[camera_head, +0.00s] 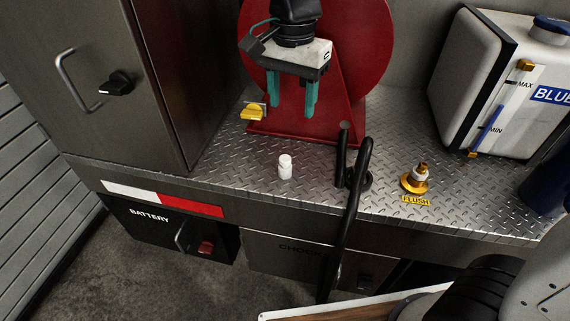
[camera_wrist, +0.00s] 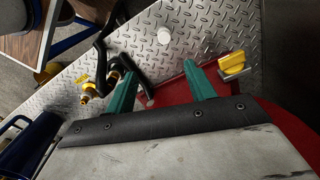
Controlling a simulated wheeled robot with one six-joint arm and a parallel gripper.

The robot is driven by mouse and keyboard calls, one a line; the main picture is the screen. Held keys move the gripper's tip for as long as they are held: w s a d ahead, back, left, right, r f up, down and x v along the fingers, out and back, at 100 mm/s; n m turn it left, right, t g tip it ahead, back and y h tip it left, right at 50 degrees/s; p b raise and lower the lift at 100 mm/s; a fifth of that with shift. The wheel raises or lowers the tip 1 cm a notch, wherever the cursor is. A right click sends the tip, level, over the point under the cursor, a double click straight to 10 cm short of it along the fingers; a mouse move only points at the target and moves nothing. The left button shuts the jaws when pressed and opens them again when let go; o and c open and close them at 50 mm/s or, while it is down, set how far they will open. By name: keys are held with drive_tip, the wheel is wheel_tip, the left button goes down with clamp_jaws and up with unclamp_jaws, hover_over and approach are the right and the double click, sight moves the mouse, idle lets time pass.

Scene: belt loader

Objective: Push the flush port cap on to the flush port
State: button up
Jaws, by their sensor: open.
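A small white cap-like piece (camera_head: 285,166), which looks like the flush port cap, stands on the diamond-plate deck. It also shows in the wrist view (camera_wrist: 163,36), beyond my fingertips. The brass flush port (camera_head: 414,183) stands to its right behind a yellow FLUSH label (camera_head: 415,201). Its top end is bare brass above a pale collar. The port also shows at left in the wrist view (camera_wrist: 90,88). My gripper (camera_head: 292,112), with green fingers, is open and empty, pointing down above and behind the white piece, in front of the red reel. The fingers also show in the wrist view (camera_wrist: 159,70).
A red reel stand (camera_head: 345,118) and yellow valve (camera_head: 252,112) are behind. A white tank (camera_head: 485,80) stands right, a grey cabinet (camera_head: 100,80) left. Deck around the white piece is clear.

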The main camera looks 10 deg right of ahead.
hover_over(285, 158)
wheel_tip(285, 158, down, 9)
drive_tip(key=shift+f, duration=0.1)
wheel_tip(285, 158, down, 7)
drive_tip(key=shift+r, duration=0.15)
idle(0.3)
drive_tip(key=c, duration=1)
